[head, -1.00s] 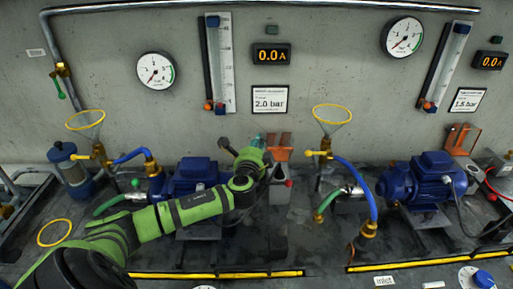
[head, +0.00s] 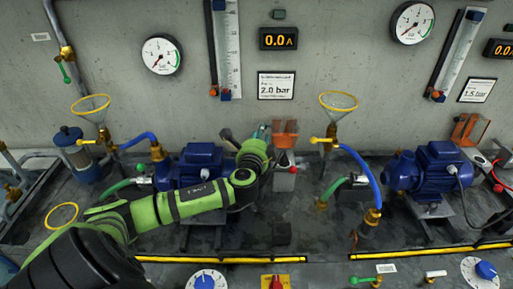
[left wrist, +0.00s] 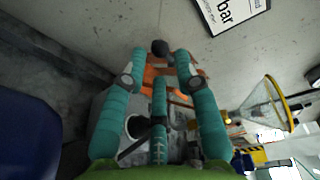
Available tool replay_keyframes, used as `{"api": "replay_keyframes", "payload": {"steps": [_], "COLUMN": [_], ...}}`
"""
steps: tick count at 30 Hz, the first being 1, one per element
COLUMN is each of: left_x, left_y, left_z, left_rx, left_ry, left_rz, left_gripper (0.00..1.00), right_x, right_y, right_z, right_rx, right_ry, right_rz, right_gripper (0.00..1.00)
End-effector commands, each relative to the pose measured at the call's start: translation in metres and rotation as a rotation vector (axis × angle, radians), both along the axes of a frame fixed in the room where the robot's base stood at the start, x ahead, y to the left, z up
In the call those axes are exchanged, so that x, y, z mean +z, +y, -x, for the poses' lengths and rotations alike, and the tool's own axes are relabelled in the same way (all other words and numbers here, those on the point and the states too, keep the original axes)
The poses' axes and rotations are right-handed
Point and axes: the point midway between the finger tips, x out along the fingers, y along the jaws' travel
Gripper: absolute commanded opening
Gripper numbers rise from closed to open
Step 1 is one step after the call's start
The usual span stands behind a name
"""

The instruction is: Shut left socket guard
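The left socket guard (head: 285,134) is an orange flap standing up at the back of a grey socket box (head: 284,181), right of the left blue pump motor. In the left wrist view the orange guard (left wrist: 160,82) shows behind and between my teal fingers. My left gripper (head: 265,134) is at the left side of the guard. Its fingers stand apart in the left wrist view (left wrist: 160,72), so it is open, with nothing clearly held. I cannot tell whether a finger touches the guard. My right gripper is not in view.
A second orange guard (head: 466,129) stands up by the right blue motor (head: 437,170). A brass valve with a blue hose (head: 358,165) and a yellow-rimmed funnel (head: 338,101) stand right of the left socket. The concrete wall is close behind.

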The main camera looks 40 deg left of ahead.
Motion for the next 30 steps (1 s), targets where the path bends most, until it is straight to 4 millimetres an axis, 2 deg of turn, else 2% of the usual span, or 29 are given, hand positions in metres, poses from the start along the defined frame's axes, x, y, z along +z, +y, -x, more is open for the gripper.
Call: {"api": "replay_keyframes", "payload": {"steps": [6,12,17,25,27,29,30], "left_x": [0.003,0.006,0.008,0.008,0.01,0.019,0.03], "left_y": [-0.024,-0.039,-0.044,-0.044,-0.043,-0.037,-0.029], "left_z": [0.043,0.071,0.08,0.081,0.079,0.075,0.071], "left_rx": [-0.003,-0.002,0.0,0.0,0.005,0.03,0.062], "left_ry": [0.004,0.003,0.001,0.001,-0.005,-0.031,-0.064], "left_rz": [0.002,0.002,0.0,0.0,0.004,0.018,0.039], "left_gripper": [0.31,0.31,0.31,0.31,0.03,0.0,0.0], "right_x": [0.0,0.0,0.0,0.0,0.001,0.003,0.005], "right_y": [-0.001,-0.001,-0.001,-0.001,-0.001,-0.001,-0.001], "right_z": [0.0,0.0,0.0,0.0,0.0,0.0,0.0], "right_rx": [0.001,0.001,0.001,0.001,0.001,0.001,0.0], "right_ry": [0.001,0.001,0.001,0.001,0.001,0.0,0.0], "right_rz": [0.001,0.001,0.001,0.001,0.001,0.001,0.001], "right_gripper": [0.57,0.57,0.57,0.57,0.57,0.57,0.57]}}
